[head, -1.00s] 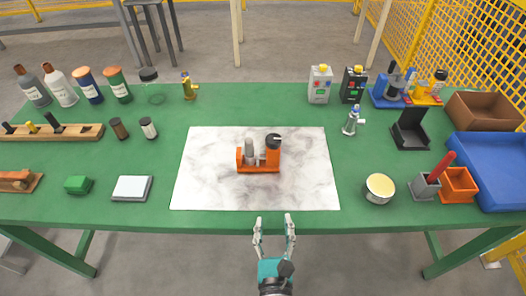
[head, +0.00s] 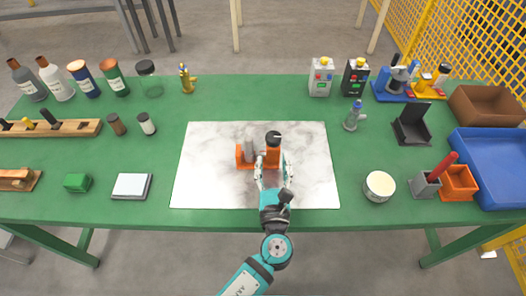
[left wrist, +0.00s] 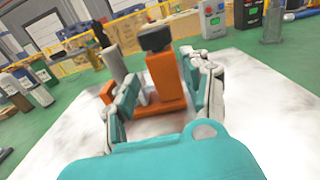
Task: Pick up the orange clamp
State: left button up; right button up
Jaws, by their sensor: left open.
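The orange clamp (head: 246,155) stands upright on the white marbled mat (head: 210,180) in the middle of the green table. It has a grey cylinder and a taller orange post with a black top. My left gripper (head: 271,166) is open at the clamp's near right side and hides part of its base. In the left wrist view the clamp's orange post (left wrist: 165,77) stands between the two fingers (left wrist: 160,92), with its black head above them. Contact between fingers and post cannot be told. My right gripper does not show.
A cream round tin (head: 379,186) stands right of the mat, and a white block (head: 131,187) lies left of it. A silver-blue fitting (head: 354,115) stands at the mat's upper right. A blue tray (head: 490,165) is at the far right. The mat around the clamp is clear.

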aim_at(273, 153)
pick_arm(q)
jog(key=shift+w+d+f+p, duration=0.1)
jog(key=shift+w+p, duration=0.35)
jog(key=shift+w, duration=2.65)
jog(key=shift+s, duration=0.1)
jog(key=shift+c, duration=0.3)
grip_shut()
